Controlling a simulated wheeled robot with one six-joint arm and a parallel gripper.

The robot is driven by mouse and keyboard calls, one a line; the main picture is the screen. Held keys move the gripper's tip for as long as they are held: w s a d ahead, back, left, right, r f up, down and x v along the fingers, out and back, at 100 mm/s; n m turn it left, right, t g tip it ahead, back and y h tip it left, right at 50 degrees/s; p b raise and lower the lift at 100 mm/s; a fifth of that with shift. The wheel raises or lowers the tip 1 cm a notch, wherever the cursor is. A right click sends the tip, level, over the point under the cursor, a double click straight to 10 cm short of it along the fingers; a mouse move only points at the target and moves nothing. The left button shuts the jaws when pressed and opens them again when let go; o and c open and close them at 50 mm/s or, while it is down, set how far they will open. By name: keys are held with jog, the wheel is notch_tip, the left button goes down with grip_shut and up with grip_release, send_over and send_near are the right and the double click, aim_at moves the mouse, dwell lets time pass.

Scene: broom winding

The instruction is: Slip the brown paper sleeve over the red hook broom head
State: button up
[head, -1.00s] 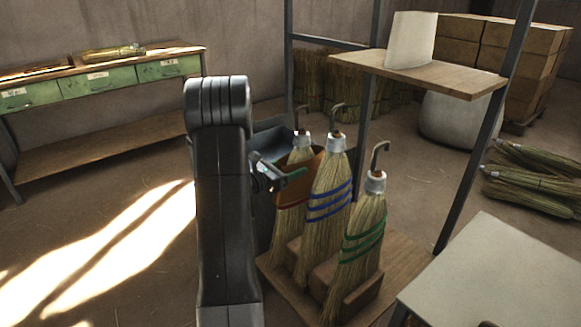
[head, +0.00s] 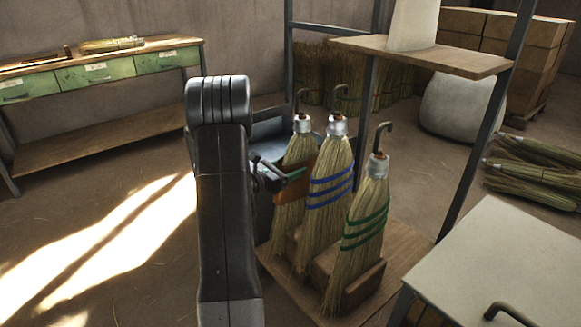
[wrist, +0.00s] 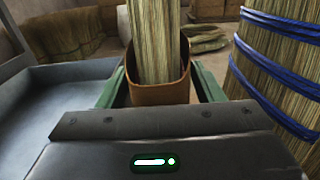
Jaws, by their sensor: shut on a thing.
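The brown paper sleeve (head: 293,192) is around the straw of the leftmost broom head (head: 299,146), at about mid-height. In the wrist view the straw passes down through the open mouth of the sleeve (wrist: 160,94). This broom has a metal collar and a hook on top; I cannot make out its red bands now. My gripper (head: 287,176) is shut on the sleeve, with a green finger on each side of it in the wrist view (wrist: 160,86). The sleeve's far side and lower rim are partly hidden by the neighbouring broom and my arm.
The blue-banded broom (head: 331,175) stands close on the right, with the green-banded broom (head: 366,222) beyond it, on a wooden stand (head: 398,250). A grey tray (wrist: 62,92) lies left of the sleeve. A shelf post (head: 478,150) and pale table (head: 490,250) are right.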

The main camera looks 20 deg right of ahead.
jog(key=shift+f+b, duration=1.35)
jog(key=shift+f, duration=0.55)
jog(key=shift+f+b, duration=0.6)
jog(key=shift+f, duration=0.2)
jog(key=o, duration=1)
jog(key=shift+o, duration=0.2)
jog(key=p+v, duration=0.3)
jog(key=v, duration=1.1)
jog(key=shift+p, duration=0.3)
jog(key=shift+d, duration=0.2)
